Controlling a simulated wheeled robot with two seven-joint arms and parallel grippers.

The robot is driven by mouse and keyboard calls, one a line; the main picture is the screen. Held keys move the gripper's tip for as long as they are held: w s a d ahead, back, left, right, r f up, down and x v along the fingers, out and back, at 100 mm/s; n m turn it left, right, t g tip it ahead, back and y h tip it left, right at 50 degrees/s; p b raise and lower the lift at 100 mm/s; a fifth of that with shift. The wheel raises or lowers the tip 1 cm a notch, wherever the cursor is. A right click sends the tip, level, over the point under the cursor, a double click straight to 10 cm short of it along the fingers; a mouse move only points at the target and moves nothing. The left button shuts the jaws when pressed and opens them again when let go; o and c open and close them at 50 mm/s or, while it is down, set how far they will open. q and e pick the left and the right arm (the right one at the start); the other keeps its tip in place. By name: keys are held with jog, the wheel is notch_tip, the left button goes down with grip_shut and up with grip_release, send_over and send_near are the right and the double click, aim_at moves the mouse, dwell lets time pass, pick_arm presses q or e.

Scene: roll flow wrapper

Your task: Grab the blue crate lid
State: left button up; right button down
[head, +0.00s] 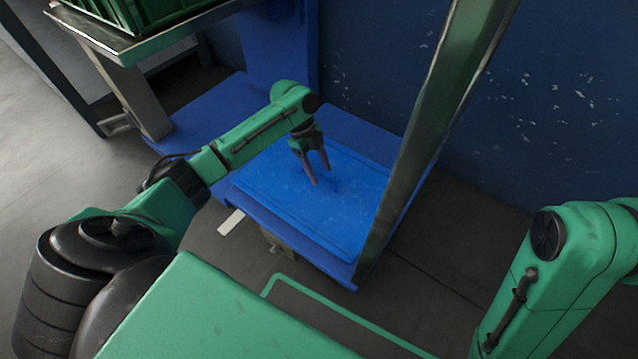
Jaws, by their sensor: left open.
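The blue crate lid (290,208) is a flat, rectangular panel lying on a low blue platform (352,122) in the middle of the head view. My left gripper (320,179) is open, pointing down over the lid, with its dark fingers near the lid's upper surface. I cannot tell whether the fingertips touch it. My right arm (570,260) is at the right edge, and its gripper is out of the frame.
A metal post (425,110) rises beside the right side of the lid. A metal shelf with a green crate (150,12) stands at the upper left. A scuffed blue wall (570,100) closes off the back. Grey floor (50,150) is clear at the left.

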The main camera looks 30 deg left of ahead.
pick_arm(q)
jog(key=shift+r, duration=0.1)
jog(key=shift+f+p, duration=0.25)
jog(key=shift+p, duration=0.15)
dwell(0.3)
jog(key=shift+c, duration=0.3)
grip_shut()
dwell(1.1)
